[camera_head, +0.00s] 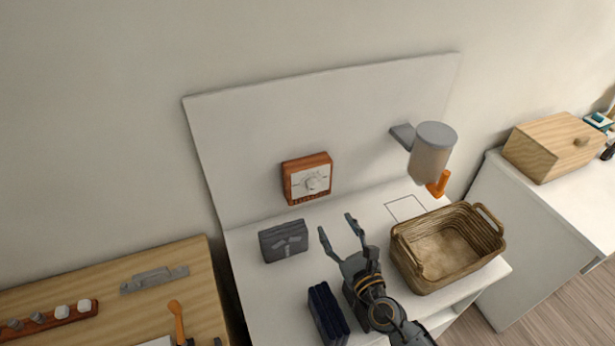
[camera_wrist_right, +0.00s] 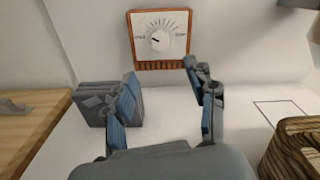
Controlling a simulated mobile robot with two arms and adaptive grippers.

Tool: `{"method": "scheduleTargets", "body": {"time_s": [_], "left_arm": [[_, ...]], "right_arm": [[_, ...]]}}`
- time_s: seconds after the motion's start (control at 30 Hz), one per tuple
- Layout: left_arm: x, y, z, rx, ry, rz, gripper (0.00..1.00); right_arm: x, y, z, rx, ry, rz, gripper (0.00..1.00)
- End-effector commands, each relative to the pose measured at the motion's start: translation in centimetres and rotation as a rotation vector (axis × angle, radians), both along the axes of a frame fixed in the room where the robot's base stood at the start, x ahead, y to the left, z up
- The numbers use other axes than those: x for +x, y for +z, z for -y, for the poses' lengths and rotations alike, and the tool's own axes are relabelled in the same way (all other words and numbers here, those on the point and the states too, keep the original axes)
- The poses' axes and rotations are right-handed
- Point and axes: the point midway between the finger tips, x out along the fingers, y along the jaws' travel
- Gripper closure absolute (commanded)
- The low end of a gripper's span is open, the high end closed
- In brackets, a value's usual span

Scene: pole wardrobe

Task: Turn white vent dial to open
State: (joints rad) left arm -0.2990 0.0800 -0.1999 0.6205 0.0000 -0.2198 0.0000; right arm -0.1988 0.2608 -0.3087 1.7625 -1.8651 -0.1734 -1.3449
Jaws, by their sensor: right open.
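The white vent dial (camera_head: 312,184) sits on a white face plate in an orange-brown frame (camera_head: 290,190), mounted on the white back panel. In the right wrist view the dial (camera_wrist_right: 160,40) has tick marks around its upper side and labels at left and right, too small to read surely. Its pointer seems to aim left. My right gripper (camera_head: 337,224) is open and empty, below and in front of the dial, apart from it. In the right wrist view its fingertips (camera_wrist_right: 160,70) spread below the dial unit. My left gripper is not in view.
A grey box (camera_head: 283,241) stands left of my right gripper, and a dark blue block (camera_head: 327,312) stands nearer. A wicker basket (camera_head: 405,262) is to the right. A grey dispenser (camera_head: 432,155) with an orange lever juts from the panel. The counter below the dial is clear.

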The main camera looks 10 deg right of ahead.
Motion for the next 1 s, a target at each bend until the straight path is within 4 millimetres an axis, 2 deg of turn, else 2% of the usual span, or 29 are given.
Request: {"method": "scheduleTargets", "body": {"time_s": [0.17,0.4,0.7,0.83,1.0], "left_arm": [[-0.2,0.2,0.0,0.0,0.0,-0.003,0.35],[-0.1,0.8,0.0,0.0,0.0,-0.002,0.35],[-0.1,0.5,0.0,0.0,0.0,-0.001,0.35],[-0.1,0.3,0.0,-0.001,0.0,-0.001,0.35],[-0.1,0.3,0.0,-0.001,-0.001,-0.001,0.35]], "right_arm": [[1.2,0.0,-0.2,-0.009,0.002,0.001,0.44],[5.8,0.2,-1.2,-0.007,0.002,0.003,0.44],[11.5,-0.1,-2.3,-0.007,0.002,0.002,0.44],[12.8,-0.1,-2.5,-0.005,0.001,0.001,0.44],[13.5,-0.1,-2.7,-0.005,0.002,0.0,0.44]]}}
